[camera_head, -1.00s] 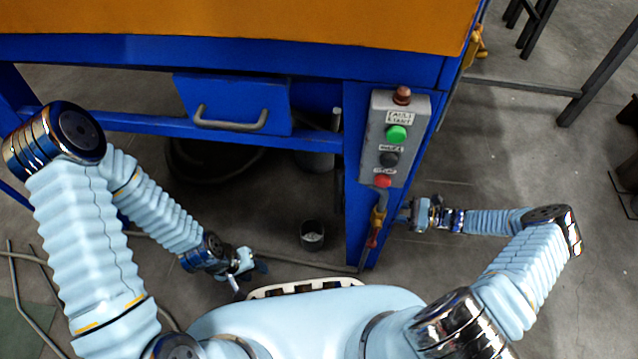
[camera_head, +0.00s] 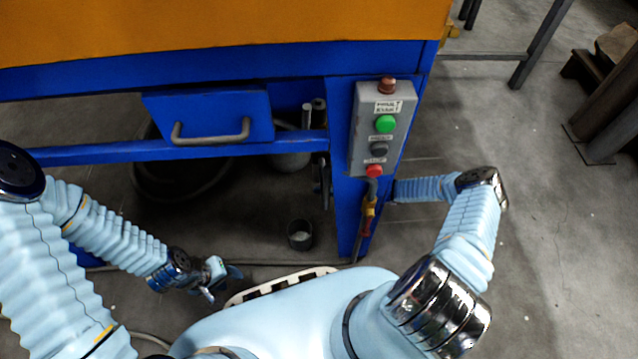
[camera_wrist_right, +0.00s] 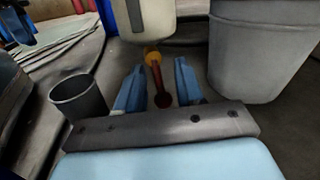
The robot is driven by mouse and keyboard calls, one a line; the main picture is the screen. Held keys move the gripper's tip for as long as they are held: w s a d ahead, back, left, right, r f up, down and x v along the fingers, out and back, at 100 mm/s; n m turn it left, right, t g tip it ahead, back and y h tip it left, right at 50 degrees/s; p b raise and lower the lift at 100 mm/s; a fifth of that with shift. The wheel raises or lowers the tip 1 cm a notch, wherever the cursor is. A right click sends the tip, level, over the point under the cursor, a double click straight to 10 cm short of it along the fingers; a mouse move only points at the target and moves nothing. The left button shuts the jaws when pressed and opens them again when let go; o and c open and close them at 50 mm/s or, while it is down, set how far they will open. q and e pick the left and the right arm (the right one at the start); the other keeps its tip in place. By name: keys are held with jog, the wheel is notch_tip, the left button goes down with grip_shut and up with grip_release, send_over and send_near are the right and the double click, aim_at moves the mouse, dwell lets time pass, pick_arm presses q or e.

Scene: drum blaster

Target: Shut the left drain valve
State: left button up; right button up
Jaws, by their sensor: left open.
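In the right wrist view, a small valve with a yellow body (camera_wrist_right: 152,56) and a red handle (camera_wrist_right: 158,84) hangs below a pale vessel (camera_wrist_right: 143,18). The handle points down, ending in a dark red knob. My right gripper (camera_wrist_right: 158,85) has its two blue fingers apart, one on each side of the handle; I cannot see contact. In the head view that gripper is hidden behind the blue leg. My left gripper (camera_head: 222,278) is open and empty, low at the left, far from the valve. I cannot tell whether this is the left valve.
A blue cabinet leg (camera_head: 344,195) carries a grey button box (camera_head: 381,130) and a yellow-red fitting (camera_head: 368,212). A small dark cup (camera_head: 300,235) stands on the floor, also in the wrist view (camera_wrist_right: 78,98). A grey bucket (camera_wrist_right: 262,50) is close on the right.

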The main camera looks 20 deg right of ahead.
jog(key=shift+w+a, duration=0.35)
jog(key=shift+a, duration=0.3)
grip_shut()
